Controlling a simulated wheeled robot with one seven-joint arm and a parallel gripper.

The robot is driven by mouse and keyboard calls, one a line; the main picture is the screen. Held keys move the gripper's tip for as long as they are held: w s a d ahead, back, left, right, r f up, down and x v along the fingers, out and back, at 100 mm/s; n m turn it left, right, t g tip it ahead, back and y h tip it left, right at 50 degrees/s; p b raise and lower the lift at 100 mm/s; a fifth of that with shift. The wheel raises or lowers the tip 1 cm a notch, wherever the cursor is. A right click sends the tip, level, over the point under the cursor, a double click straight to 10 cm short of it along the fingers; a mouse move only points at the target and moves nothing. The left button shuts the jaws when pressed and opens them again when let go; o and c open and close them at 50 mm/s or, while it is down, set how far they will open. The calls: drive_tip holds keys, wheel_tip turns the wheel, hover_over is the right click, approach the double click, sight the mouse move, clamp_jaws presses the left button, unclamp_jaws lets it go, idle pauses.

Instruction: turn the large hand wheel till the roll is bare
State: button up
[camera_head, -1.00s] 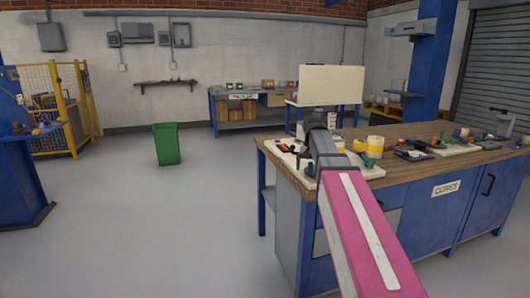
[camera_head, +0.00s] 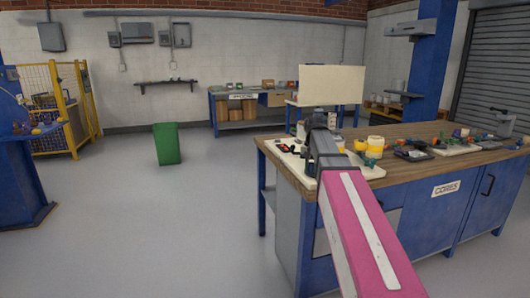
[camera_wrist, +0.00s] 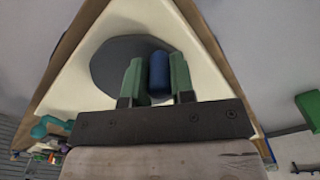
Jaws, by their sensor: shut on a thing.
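In the wrist view a dark grey disc (camera_wrist: 112,72), which looks like the hand wheel, lies on a cream base (camera_wrist: 150,15). A blue cylindrical handle (camera_wrist: 159,76) stands up near the disc's right side. My gripper (camera_wrist: 156,74) has green fingers on both sides of this handle and is shut on it. In the head view my arm reaches over the near left corner of the wooden-topped bench (camera_head: 420,160) and hides the wheel and the gripper's fingers. A large cream panel (camera_head: 331,85) stands up behind my wrist. I cannot make out the roll in either view.
Yellow cylinders (camera_head: 375,143) and several small coloured parts lie on the bench right of my arm. A green bin (camera_head: 166,144) stands on open floor to the left. A yellow cage (camera_head: 68,110) is at the far left. A second bench (camera_head: 237,123) stands by the back wall.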

drive_tip(key=shift+s+d, duration=0.65)
drive_tip(key=shift+d, duration=0.05)
drive_tip(key=shift+s+d, duration=0.2)
drive_tip(key=shift+d, duration=0.3)
drive_tip(key=shift+s+d, duration=0.15)
drive_tip(key=shift+d, duration=0.35)
drive_tip(key=shift+w+d, duration=0.1)
drive_tip(key=shift+d, duration=1)
